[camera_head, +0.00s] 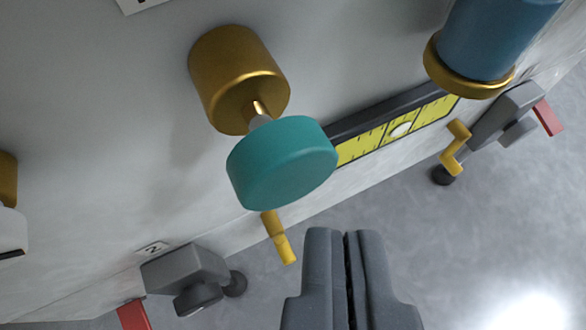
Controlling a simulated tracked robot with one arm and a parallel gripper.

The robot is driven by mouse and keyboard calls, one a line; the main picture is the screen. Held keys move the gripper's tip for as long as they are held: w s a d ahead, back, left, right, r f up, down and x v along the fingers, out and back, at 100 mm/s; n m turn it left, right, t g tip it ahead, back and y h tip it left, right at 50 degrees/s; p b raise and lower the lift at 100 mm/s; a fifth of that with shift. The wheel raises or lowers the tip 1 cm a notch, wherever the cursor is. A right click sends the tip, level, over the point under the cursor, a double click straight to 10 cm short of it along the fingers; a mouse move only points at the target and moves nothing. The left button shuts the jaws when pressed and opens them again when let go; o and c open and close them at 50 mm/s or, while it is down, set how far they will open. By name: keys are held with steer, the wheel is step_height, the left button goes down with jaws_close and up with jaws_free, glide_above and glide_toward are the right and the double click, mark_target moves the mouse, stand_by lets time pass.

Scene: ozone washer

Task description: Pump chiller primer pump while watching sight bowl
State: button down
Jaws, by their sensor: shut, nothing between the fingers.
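The primer pump appears to be the brass cylinder (238,80) on the grey wall panel, with a thin rod leading to a teal round knob (282,163). My gripper (345,235) is shut and empty, below and a little right of the teal knob in the picture, apart from it. The blue cylinder with a brass collar (487,45) at the upper right may be the sight bowl. Its upper part is cut off by the frame edge, and I cannot see a level in it.
A yellow scale strip (425,118) with a white oval mark lies behind the knob. A yellow peg (278,238) sticks out below the knob. Grey fittings with red tabs sit at the lower left (185,270) and the right (505,112). Grey floor is open at the lower right.

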mark_target(294, 181)
steer(key=shift+w, duration=0.1)
steer(key=shift+w+a+r+p, duration=0.15)
steer(key=shift+w+p, duration=0.15)
steer(key=shift+p, duration=0.2)
steer(key=shift+w+a, duration=0.15)
steer(key=shift+w, duration=0.55)
stand_by(0.9)
steer(key=shift+w+a+p, duration=0.2)
steer(key=shift+w+p, duration=0.25)
steer(key=shift+w, duration=0.05)
steer(key=shift+s, duration=0.1)
stand_by(0.5)
steer(key=shift+s+d, duration=0.25)
steer(key=shift+s, duration=0.5)
steer(key=shift+s+d, duration=0.25)
steer(key=shift+s, duration=0.5)
steer(key=shift+s+d+p, duration=0.1)
steer(key=shift+s+d, duration=0.15)
steer(key=shift+s, duration=0.55)
steer(key=shift+s+d+p, duration=0.1)
steer(key=shift+s+d, duration=0.1)
steer(key=shift+s, duration=0.65)
steer(key=shift+s+d+p, duration=0.1)
steer(key=shift+s+d, duration=0.15)
steer(key=shift+s, duration=0.55)
